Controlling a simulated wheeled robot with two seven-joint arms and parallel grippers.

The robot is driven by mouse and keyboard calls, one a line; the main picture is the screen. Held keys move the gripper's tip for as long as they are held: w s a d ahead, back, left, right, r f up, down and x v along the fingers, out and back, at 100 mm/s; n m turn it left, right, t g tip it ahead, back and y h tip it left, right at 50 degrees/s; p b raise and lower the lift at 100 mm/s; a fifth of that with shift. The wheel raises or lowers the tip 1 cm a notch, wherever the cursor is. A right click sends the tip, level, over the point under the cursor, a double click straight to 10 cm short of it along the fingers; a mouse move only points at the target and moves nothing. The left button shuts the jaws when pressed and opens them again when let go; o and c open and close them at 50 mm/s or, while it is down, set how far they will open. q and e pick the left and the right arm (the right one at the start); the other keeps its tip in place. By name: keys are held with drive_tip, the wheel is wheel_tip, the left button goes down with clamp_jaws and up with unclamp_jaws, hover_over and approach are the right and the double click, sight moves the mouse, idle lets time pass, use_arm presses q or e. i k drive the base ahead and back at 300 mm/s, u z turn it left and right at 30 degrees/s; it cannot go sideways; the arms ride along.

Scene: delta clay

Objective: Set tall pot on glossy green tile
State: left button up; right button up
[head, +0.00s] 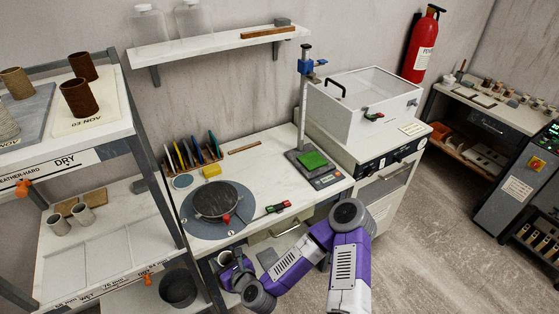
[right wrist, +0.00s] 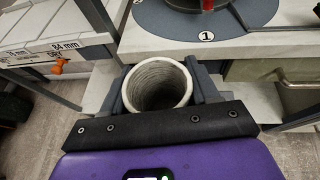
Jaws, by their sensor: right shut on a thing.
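My right gripper (right wrist: 158,90) is shut around a tall pot (right wrist: 156,84), a hollow pale grey cylinder with a whitish rim and ridged inner wall. I look down into its open mouth; its lower part is hidden. In the head view the right gripper (head: 232,268) is low at the front edge of the worktable, with the pot's pale rim (head: 225,258) just showing. The green tile (head: 312,160) lies on a dark grey device with an upright post, at the right of the worktable. The gripper is below and left of it, well apart. My left gripper is not in view.
A turntable wheel (head: 190,222) with a dark disc and red knob stands between pot and tile. A shelf rack (head: 150,180) is close on the left. A white lidded box (head: 365,100) stands right of the post.

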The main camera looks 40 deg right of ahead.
sight(312, 160)
drive_tip(key=u, duration=2.55)
drive_tip(key=k, duration=2.6)
drive_tip(key=z, duration=0.5)
